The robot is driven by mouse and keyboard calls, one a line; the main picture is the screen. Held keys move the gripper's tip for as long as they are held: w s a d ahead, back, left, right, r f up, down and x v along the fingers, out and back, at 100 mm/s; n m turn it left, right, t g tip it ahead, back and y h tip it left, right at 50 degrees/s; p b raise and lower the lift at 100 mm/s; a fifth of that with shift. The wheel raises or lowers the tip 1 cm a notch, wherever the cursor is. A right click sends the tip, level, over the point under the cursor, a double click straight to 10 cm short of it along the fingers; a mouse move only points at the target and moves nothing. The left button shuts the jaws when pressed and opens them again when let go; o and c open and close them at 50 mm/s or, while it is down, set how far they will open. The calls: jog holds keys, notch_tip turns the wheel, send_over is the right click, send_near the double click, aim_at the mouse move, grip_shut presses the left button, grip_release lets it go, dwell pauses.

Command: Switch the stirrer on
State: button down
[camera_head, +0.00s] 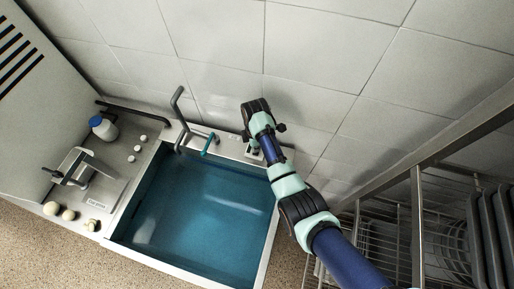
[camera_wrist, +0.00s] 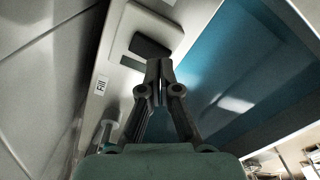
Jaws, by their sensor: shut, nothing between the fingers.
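My gripper (camera_head: 272,160) is at the right back corner of the blue tank (camera_head: 276,205), pointing down. In the wrist view its two fingers (camera_wrist: 159,68) are together and hold nothing. Just past the fingertips is a pale raised panel with a dark rectangular switch (camera_wrist: 150,47) and a dark green strip beside it. The fingertips overlap the panel's near edge in this view; I cannot tell whether they touch it. A label reading "Fill" (camera_wrist: 101,85) is to the left. I cannot tell which part is the stirrer.
A bent grey pipe (camera_head: 178,104) and a teal-handled lever (camera_head: 209,145) stand at the tank's back edge. A blue-capped bottle (camera_head: 104,128), several pale knobs and a metal fixture (camera_head: 78,168) are on the left counter. A wire rack (camera_head: 395,235) stands right.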

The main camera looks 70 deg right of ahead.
jog(key=shift+f+b, duration=0.85)
jog(key=shift+f, duration=0.4)
dwell(0.8)
jog(key=shift+r, duration=0.1)
notch_tip(320, 180, up, 7)
jog(key=p, duration=0.7)
dwell(0.3)
